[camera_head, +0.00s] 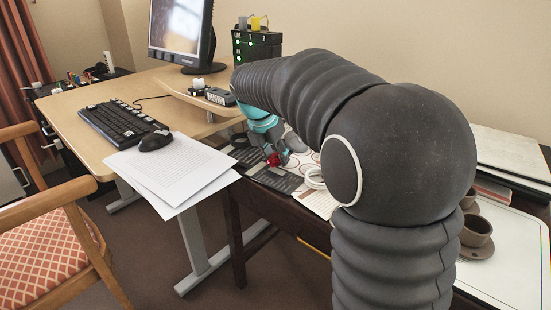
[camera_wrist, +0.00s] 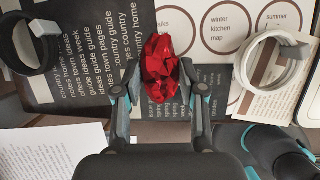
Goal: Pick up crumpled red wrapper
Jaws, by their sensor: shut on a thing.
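The crumpled red wrapper (camera_wrist: 160,68) is a faceted, bright red lump in the middle of the wrist view. My gripper (camera_wrist: 158,90) is shut on it, with one finger on each side of its lower part. In the head view the wrapper (camera_head: 274,159) shows as a small red spot at the tips of my gripper (camera_head: 280,157), just over the printed sheets on the dark side table. I cannot tell whether the wrapper still touches the sheets under it.
A white ring-shaped roll (camera_wrist: 268,66) lies right of the wrapper and a black one (camera_wrist: 28,48) left. Loose papers (camera_head: 172,168) and a mouse (camera_head: 155,140) lie on the desk's near corner. A brown cup (camera_head: 476,230) stands at right, behind my arm.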

